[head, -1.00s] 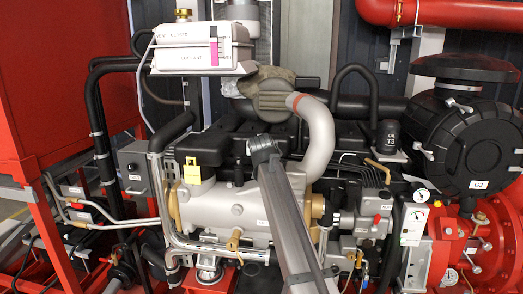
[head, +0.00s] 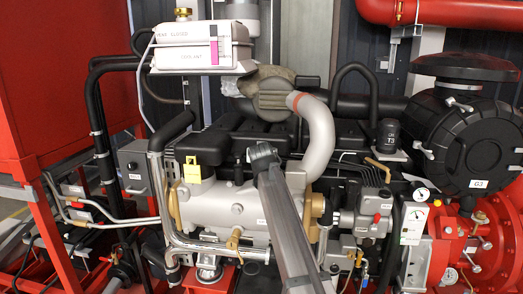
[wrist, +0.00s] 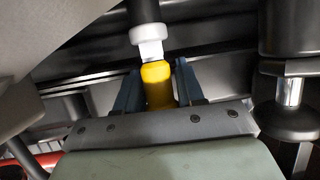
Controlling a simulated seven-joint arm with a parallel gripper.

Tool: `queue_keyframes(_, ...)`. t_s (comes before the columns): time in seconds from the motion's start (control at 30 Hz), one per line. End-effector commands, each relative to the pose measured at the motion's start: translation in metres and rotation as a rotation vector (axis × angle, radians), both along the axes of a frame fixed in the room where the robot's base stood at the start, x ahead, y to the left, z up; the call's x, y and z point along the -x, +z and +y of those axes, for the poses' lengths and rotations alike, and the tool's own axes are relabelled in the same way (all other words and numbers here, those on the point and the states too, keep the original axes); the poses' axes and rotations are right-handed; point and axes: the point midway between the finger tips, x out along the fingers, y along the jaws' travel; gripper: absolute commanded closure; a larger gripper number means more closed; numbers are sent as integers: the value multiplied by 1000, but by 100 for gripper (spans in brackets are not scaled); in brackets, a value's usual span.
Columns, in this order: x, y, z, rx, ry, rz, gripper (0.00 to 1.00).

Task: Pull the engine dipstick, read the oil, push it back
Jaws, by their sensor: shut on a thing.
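In the wrist view, my gripper (wrist: 158,74) has its two blue fingers closed on either side of a yellow handle (wrist: 157,88), which I take for the dipstick's grip. Whether the handle is seated in the tube or partly drawn out I cannot tell. No oil mark shows. In the head view, my arm crosses the front of the engine (head: 218,212) and hides the handle and fingers.
A grey pipe (head: 320,140) curves close to the right of my arm. A black air filter housing (head: 465,145) stands at right, and a white coolant tank (head: 195,45) at upper left. In the wrist view, a dark cylindrical part (wrist: 288,118) is close on the right.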

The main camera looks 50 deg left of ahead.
Motion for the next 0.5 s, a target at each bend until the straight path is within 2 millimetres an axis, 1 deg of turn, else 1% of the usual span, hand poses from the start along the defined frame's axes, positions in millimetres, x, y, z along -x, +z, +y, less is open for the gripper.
queue_keyframes(0.03, 0, -10, -1, 2, 0, 3, 100)
queue_keyframes(0.1, 0, -15, -1, 2, 0, 2, 100)
queue_keyframes(0.37, 0, -18, -1, 6, -1, 4, 100)
queue_keyframes(0.4, 0, -19, -1, 7, -1, 4, 60)
queue_keyframes(0.5, 0, -18, -1, 5, -1, 3, 51)
